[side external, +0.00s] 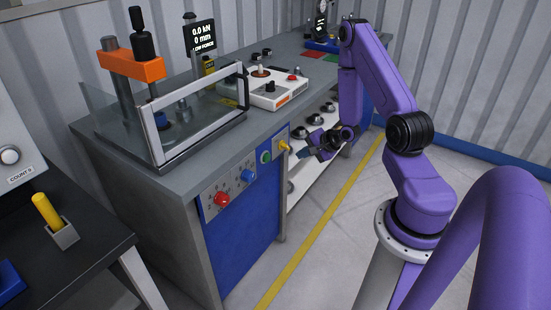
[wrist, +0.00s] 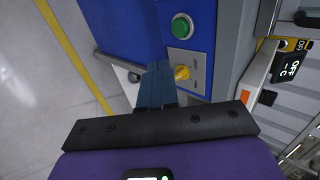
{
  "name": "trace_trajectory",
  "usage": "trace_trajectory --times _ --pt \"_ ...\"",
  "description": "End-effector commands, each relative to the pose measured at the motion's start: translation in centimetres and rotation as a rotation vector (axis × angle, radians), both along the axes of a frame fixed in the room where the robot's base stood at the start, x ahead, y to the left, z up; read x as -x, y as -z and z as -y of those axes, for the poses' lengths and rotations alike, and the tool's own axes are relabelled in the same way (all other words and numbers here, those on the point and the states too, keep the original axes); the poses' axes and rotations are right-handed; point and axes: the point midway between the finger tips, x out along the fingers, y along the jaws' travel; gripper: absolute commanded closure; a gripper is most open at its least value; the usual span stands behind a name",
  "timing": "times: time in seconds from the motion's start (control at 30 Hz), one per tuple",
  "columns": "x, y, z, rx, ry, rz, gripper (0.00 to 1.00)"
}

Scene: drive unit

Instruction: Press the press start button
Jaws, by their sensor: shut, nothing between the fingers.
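A round green button (side external: 265,157) sits on the blue front panel of the press bench; its label is too small to read. It also shows in the wrist view (wrist: 182,27), above a yellow selector knob (wrist: 182,73) on a grey plate. My gripper (side external: 303,154) is in front of the bench, to the right of the yellow knob (side external: 283,146). In the wrist view my fingers (wrist: 157,78) are shut with nothing between them. They point toward the panel, just left of the yellow knob in that picture, and apart from the green button.
A red button (side external: 222,199) and a blue knob (side external: 247,175) sit lower left on the same panel. The press has a clear guard with a metal frame (side external: 200,128) on the bench top. A display (side external: 203,40) reads 0.0 kN. Floor before the bench is clear.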

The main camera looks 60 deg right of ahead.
Motion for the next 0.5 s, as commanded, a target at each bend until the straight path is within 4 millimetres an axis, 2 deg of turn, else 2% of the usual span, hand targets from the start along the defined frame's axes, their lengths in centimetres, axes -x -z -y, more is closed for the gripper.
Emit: trace_trajectory --times 0.27,0.5 --pt "-0.7 0.6 -0.1 0.002 -0.004 -0.001 1.0" --pt "-3.3 3.1 -0.1 0.002 -0.006 -0.002 1.0"
